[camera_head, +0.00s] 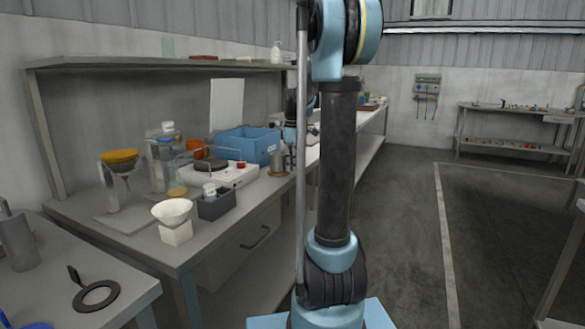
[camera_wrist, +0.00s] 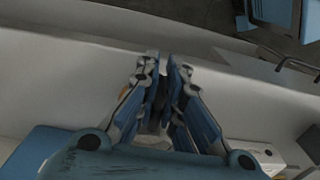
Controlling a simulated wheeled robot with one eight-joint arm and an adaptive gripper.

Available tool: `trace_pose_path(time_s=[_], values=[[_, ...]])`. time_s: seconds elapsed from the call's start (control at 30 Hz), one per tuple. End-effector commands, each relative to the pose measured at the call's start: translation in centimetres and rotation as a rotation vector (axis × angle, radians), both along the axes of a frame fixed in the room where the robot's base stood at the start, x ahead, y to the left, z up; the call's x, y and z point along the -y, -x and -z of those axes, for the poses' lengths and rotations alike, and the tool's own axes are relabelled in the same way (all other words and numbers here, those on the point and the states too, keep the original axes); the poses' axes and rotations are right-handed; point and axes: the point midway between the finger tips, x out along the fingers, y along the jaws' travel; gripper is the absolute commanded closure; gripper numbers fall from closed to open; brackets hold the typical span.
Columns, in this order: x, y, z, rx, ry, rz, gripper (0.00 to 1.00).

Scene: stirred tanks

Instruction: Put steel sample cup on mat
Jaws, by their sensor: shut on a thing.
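A grey steel sample cup (camera_head: 276,161) shows in the head view beside the blue crate, at my gripper (camera_head: 288,147). My gripper is partly hidden behind my arm and is shut on the cup. A small round brown mat (camera_head: 277,174) lies on the bench right under the cup. I cannot tell whether the cup touches it. In the wrist view my gripper (camera_wrist: 166,80) points at the pale bench top, its blue fingers close together. A narrow grey strip shows between them, and a sliver of brown shows left of them.
A blue crate (camera_head: 247,146) stands left of the cup, with a white hotplate (camera_head: 222,173) in front. A dark grey box (camera_head: 216,204) and a white funnel on a block (camera_head: 173,217) stand nearer. The shelf (camera_head: 160,64) runs above the bench.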

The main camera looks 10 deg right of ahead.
Motion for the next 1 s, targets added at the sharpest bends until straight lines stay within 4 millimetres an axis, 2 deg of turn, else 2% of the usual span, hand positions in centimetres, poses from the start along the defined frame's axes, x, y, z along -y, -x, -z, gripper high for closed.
trace_pose_path(time_s=[0.33, 0.37, 0.4, 0.43, 0.8, 1.0], values=[[0.0, 0.0, 0.4, 0.000, 0.000, 0.000, 1.00], [0.0, 0.0, 0.3, 0.000, 0.000, 0.000, 0.85], [0.0, 0.0, 0.3, 0.000, 0.000, 0.000, 0.76], [0.0, 0.0, 0.3, 0.000, 0.000, 0.000, 0.72], [0.1, 0.0, 0.2, 0.000, 0.000, 0.002, 0.72], [0.2, 0.0, -1.6, 0.000, 0.000, 0.002, 0.72]])
